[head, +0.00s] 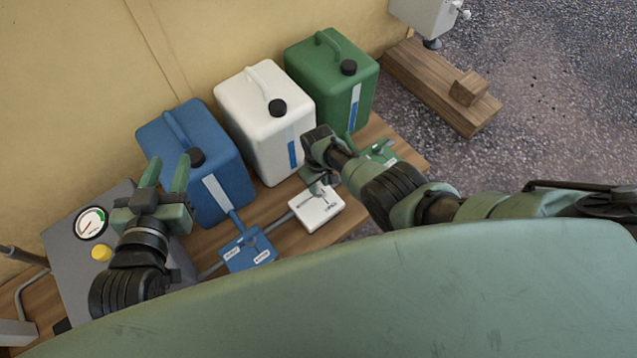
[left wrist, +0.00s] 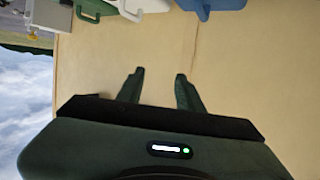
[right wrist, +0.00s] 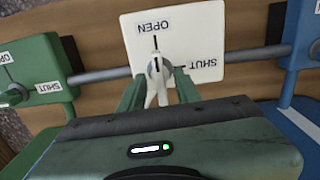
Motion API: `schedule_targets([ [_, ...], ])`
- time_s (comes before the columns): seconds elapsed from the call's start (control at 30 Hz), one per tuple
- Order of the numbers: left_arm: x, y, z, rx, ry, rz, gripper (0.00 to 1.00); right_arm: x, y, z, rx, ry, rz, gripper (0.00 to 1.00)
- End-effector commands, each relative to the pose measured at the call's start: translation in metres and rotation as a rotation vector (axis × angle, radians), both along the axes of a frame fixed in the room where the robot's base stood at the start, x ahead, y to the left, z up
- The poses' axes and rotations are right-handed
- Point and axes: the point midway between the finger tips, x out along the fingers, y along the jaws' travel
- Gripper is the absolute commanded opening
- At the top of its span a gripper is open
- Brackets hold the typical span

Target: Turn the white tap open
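The white tap is a square white plate (head: 328,214) in front of the white canister; its face also fills the top middle of the right wrist view (right wrist: 205,38), labelled OPEN and SHUT. Its pale lever (right wrist: 157,88) stands out between the fingers of my right gripper (right wrist: 158,92), with a gap visible on each side. The lever lies roughly in line with the OPEN mark. In the head view my right gripper (head: 319,184) partly covers the plate. My left gripper (head: 166,172) is open and empty, raised above the grey box beside the blue canister.
A blue tap (head: 240,262) and a green tap (right wrist: 40,70) flank the white one, joined by grey pipe. Blue (head: 218,150), white (head: 245,110) and green (head: 325,75) canisters stand behind them. A grey box with a gauge (head: 91,223) is at the left.

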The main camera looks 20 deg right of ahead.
Motion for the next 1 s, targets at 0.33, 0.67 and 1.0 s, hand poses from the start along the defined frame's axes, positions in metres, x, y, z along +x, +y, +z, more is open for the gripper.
schedule_targets([
  [0.33, -0.006, 0.002, -0.01, 0.014, 0.057, 0.0, 0.36, 0.0, 0.0, 0.004, 0.0, -0.001, -0.001, 0.33],
  [0.67, -0.05, 0.022, -0.063, 0.093, 0.397, 0.026, 0.36, 0.0, 0.0, 0.024, 0.001, 0.0, -0.002, 0.33],
  [1.0, -0.12, 0.046, -0.102, 0.17, 0.765, 0.053, 0.36, 0.0, 0.0, 0.044, 0.0, 0.0, -0.002, 0.33],
])
